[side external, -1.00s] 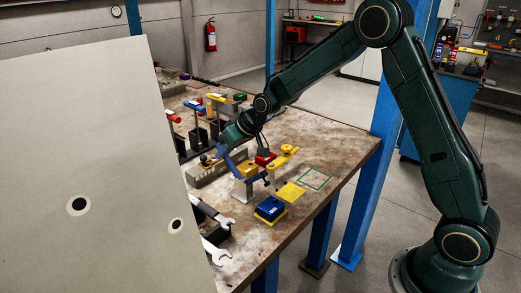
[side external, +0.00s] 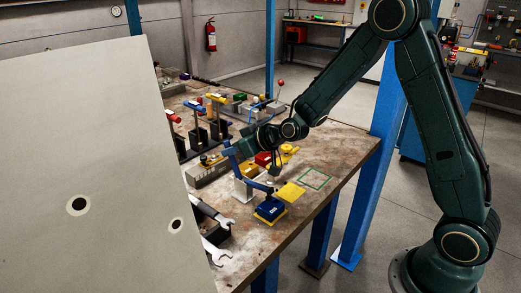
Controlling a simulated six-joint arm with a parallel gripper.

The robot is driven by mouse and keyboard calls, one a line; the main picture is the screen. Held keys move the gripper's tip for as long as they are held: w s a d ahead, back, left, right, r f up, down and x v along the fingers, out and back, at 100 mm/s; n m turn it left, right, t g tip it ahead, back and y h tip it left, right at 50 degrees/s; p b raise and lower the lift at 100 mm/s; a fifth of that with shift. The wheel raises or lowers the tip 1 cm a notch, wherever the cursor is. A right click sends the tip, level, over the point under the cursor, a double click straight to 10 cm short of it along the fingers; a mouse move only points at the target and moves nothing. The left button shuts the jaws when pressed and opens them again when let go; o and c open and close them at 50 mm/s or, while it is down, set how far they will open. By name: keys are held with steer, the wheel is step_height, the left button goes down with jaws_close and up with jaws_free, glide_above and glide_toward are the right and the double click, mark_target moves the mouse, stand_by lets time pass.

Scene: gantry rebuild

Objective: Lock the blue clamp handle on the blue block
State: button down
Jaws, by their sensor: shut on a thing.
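The blue clamp handle (side external: 234,162) stands steeply upright on a pale metal base (side external: 243,190) near the table's front edge. Its blue arm (side external: 257,185) reaches right, with its tip close above the blue block (side external: 270,208). I cannot tell whether the tip touches the block. The block sits on a yellow pad. My gripper (side external: 234,151) comes from the upper right and is shut on the upper part of the handle. The fingertips are small and partly hidden.
A yellow clamp and red block (side external: 263,158) stand just behind. A yellow plate (side external: 290,193) and a green outlined square (side external: 315,179) lie to the right. Wrenches (side external: 213,215) lie at the front left. A large grey panel (side external: 90,180) blocks the left view.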

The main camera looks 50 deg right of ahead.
stand_by(0.3)
steer(key=c, duration=1.3)
jaws_free()
steer(key=shift+s+r, duration=0.1)
steer(key=shift+v, duration=6.8)
